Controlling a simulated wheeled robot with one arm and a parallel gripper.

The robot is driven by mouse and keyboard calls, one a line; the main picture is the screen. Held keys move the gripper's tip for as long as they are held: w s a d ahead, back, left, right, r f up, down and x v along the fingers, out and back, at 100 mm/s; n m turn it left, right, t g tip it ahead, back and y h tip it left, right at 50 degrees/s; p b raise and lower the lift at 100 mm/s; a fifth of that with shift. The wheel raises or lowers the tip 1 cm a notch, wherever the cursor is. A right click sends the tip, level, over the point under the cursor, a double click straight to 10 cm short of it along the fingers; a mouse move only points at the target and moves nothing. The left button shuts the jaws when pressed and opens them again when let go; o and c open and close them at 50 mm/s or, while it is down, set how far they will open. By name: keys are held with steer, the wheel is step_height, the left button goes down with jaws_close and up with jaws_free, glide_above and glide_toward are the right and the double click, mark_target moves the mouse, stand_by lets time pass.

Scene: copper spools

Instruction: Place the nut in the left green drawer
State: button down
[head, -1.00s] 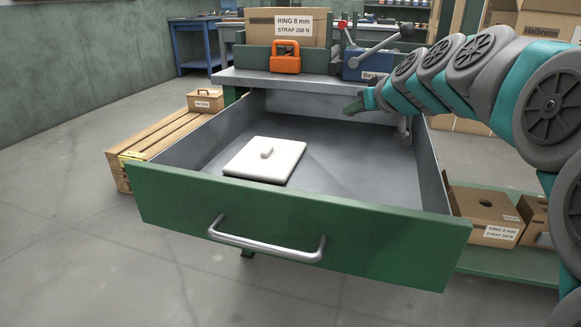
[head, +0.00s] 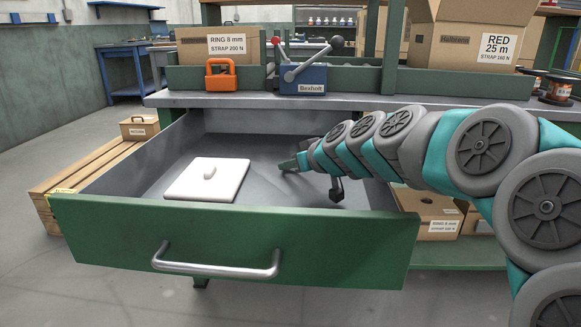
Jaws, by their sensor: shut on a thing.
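The green drawer (head: 232,247) is pulled open, with a green front, a silver bar handle and grey inner walls. My gripper (head: 290,165) is over the right half of the drawer's inside, pointing left. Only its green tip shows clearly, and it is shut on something. The held nut cannot be made out; the fingers and arm hide it. A small dark part hangs under the wrist, in front of the drawer's inside. I cannot tell how high the gripper is above the drawer floor.
A white square plate with a knob (head: 207,180) lies in the drawer's left half. The bench top (head: 220,99) behind bears an orange padlock-shaped thing (head: 219,75), a blue box with levers (head: 303,79) and cartons (head: 218,46). A wooden pallet (head: 60,187) stands at left.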

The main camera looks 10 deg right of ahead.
steer(key=shift+f, duration=0.1)
steer(key=shift+f, duration=0.25)
steer(key=c, duration=0.8)
jaws_free()
steer(key=shift+r, duration=0.1)
steer(key=shift+r, duration=0.25)
steer(key=shift+s+d+r, duration=0.1)
steer(key=shift+s+r, duration=0.05)
steer(key=shift+s, duration=0.1)
steer(key=v, duration=0.6)
steer(key=shift+s+d+r, duration=0.1)
steer(key=shift+s, duration=0.3)
